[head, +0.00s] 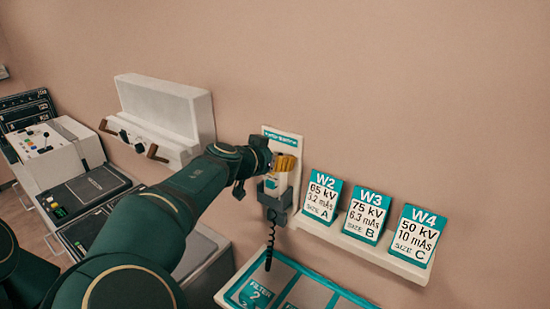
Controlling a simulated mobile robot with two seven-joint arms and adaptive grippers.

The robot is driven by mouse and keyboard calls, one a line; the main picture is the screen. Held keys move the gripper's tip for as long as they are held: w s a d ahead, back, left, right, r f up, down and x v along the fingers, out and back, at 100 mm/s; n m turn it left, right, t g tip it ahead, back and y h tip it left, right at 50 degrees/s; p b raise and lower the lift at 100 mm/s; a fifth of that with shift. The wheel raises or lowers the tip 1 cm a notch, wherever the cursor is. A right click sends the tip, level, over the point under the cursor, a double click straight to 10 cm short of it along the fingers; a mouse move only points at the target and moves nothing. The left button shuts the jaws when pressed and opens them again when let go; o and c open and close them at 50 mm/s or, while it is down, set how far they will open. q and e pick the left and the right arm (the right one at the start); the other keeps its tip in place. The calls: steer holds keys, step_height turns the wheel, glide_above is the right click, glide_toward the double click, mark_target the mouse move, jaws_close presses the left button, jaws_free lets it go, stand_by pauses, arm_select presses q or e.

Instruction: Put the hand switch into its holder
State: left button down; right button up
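The hand switch (276,185) is a pale upright body with yellow-orange parts near its top. It is at the grey holder (280,205) on the wall, below a plate with a teal label (282,137). A dark coiled cord (270,246) hangs below it. Its lower part meets the holder, but I cannot tell whether it is fully seated. My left gripper (262,165) is right beside its upper part, on the left. The fingers are dark and partly hidden, so neither their opening nor a grip is clear. My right gripper is not in view.
A wall ledge (350,243) with cards W2 (322,196), W3 (367,215) and W4 (414,235) is at the right. A teal-edged filter tray (333,287) is below. A white wall unit (165,110) and a control console (55,150) are at the left.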

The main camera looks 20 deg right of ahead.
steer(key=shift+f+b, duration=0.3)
steer(key=shift+b, duration=0.1)
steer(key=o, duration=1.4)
